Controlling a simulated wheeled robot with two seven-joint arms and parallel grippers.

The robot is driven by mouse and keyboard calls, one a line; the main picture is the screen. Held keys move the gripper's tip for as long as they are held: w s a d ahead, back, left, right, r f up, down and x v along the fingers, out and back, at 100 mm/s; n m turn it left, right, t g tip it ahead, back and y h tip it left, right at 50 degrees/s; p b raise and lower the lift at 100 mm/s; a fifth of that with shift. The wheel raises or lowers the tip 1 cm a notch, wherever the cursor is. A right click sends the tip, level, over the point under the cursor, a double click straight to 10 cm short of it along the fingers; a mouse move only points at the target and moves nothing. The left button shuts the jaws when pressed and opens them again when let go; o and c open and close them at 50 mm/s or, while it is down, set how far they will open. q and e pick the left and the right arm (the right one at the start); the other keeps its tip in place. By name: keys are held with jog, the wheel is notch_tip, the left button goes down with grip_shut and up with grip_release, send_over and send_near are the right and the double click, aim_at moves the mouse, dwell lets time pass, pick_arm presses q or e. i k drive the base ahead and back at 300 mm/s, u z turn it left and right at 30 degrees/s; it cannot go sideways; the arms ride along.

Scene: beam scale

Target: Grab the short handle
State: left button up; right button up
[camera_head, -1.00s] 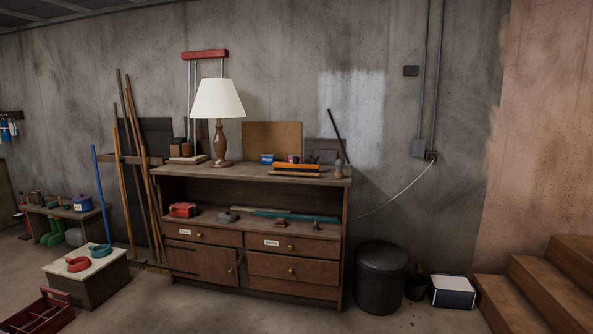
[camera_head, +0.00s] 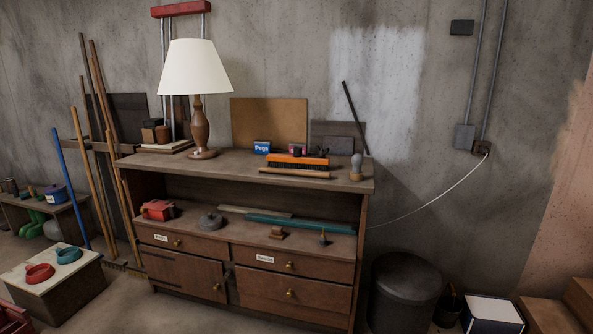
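A short, light wooden rod (camera_head: 295,173), which looks like a short handle, lies flat along the front of the cabinet top, just before an orange brush (camera_head: 298,163) with dark bristles. A dark thin stick (camera_head: 355,118) leans on the wall at the right end of the cabinet top. On the open shelf below lie a teal rod (camera_head: 300,224) and a paler wooden stick (camera_head: 256,212). Neither of my grippers is in view.
The wooden cabinet (camera_head: 138,158) also carries a lamp (camera_head: 195,75), a small blue box (camera_head: 262,147) and a grey-topped brush (camera_head: 356,165). Long poles (camera_head: 97,140) lean at the left. A dark bin (camera_head: 404,285) and a white-topped box (camera_head: 492,313) stand at the right.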

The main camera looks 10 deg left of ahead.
aim_at(278, 170)
jog(key=u, duration=0.7)
jog(key=i, duration=1.6)
jog(key=u, duration=1.85)
jog(key=i, duration=2.2)
jog(key=z, duration=1.15)
